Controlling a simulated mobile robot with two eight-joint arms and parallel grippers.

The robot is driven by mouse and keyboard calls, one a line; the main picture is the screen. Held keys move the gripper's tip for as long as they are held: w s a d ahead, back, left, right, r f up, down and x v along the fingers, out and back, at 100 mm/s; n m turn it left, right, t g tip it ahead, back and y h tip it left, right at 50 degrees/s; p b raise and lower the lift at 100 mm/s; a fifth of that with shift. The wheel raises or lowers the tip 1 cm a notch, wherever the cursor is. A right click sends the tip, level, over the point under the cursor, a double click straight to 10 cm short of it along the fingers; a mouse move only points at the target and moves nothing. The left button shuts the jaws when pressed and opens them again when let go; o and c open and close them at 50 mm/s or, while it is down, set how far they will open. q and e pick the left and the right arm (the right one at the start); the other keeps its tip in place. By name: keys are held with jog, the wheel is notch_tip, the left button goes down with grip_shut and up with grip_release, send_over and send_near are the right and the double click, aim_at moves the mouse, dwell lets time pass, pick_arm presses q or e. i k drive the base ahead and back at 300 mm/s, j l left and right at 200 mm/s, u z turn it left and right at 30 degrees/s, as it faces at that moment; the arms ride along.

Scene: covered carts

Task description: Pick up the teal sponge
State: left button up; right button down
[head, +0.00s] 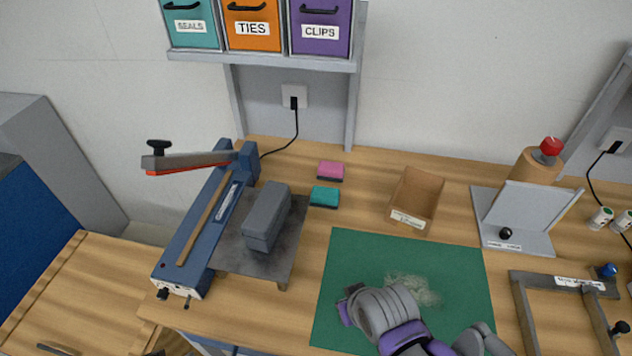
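The teal sponge (324,196) lies on the wooden workbench, with a dark layer at its underside. It is right of the grey block on the blue machine and just in front of a pink sponge (330,169). A gap separates the two sponges. The teal sponge is fully visible and nothing touches it. Grey and purple links of my own arm show over the green mat at the bottom, apart from the sponge. I cannot make out gripper fingers on them. I see neither my left nor my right gripper.
A blue lever machine (192,240) with a grey block (266,217) stands left of the sponge. An open cardboard box (416,196) is to its right. The green mat (340,260) lies in front, with pale debris. A bin shelf (262,60) hangs behind. Metal fixtures stand at right.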

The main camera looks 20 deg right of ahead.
aim_at(323, 196)
jog(key=z, duration=1.35)
jog(key=l+u, duration=0.15)
jog(key=u, duration=0.15)
jog(key=l+u, duration=0.3)
jog(key=l+z, duration=0.15)
jog(key=z, duration=0.6)
